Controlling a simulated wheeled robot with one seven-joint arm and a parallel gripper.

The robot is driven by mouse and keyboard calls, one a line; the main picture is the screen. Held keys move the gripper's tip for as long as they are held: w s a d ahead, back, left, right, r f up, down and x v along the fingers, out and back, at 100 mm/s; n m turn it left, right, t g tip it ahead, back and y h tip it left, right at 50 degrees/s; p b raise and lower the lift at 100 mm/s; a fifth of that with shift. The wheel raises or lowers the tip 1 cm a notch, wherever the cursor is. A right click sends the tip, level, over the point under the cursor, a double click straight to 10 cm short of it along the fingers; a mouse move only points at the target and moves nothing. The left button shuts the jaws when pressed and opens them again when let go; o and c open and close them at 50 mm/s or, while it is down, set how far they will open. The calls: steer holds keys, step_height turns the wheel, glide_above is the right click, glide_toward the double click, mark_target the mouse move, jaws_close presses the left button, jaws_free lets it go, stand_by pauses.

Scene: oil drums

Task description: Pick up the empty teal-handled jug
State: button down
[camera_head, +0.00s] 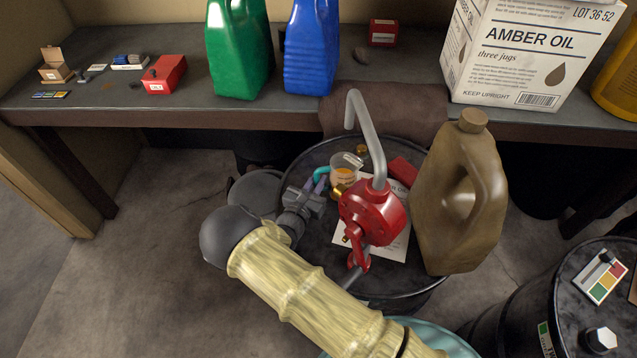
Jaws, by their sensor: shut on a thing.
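A small clear jug (344,172) with a teal handle (320,171) is over the top of a black drum (322,258), left of a red pump. An orange patch shows on its front; I cannot tell whether this is a mark or contents. My gripper (318,181) comes in from the lower left, its fingers shut on the teal handle. The pump partly hides the jug's right side. I cannot tell whether the jug's base touches the drum.
The red hand pump (372,212) with a tall grey spout (363,135) stands close right of the jug. A large brown jug (458,205) stands further right. Papers and a red box (403,170) lie on the drum. A bench (180,108) runs behind.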

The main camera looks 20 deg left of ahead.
steer(key=shift+r+b, duration=0.5)
steer(key=shift+r, duration=0.8)
steer(key=shift+s+r, duration=0.1)
steer(key=shift+s, duration=0.1)
steer(key=shift+s+a+b, duration=0.45)
steer(key=shift+s+b, duration=0.25)
steer(key=shift+s, duration=2.15)
steer(key=shift+s+a+b, duration=0.4)
steer(key=shift+s+b, duration=0.3)
steer(key=shift+s, duration=2.2)
steer(key=shift+s+a+b, duration=0.45)
steer(key=shift+s+b, duration=0.25)
steer(key=shift+s, duration=2.15)
